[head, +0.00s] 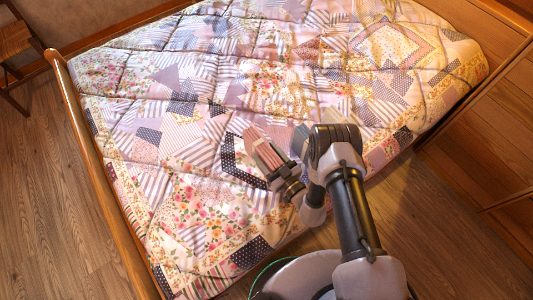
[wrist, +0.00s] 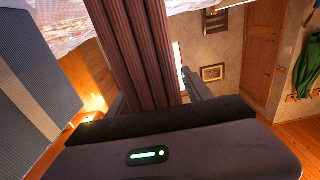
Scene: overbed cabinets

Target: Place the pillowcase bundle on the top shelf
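My gripper (head: 270,162) is over the near middle of the bed in the head view, its fingers pointing up and left. Between its fingers is a dusty pink, ribbed bundle (head: 262,150), which I take for the pillowcase bundle. In the wrist view the same bundle (wrist: 140,45) looks dark mauve with lengthwise folds. It fills the space between the fingers and sticks out past them. The gripper appears shut on it. The bundle is held above the quilt, by how much I cannot tell. No top shelf can be made out in either view.
A bed with a patchwork quilt (head: 190,140) fills the head view, with a wooden bed rail (head: 95,170) at left. Wooden cabinet fronts (head: 500,130) stand at right. The wrist view shows a door (wrist: 262,50) and a green garment (wrist: 307,70). Bare floor (head: 40,200) lies at left.

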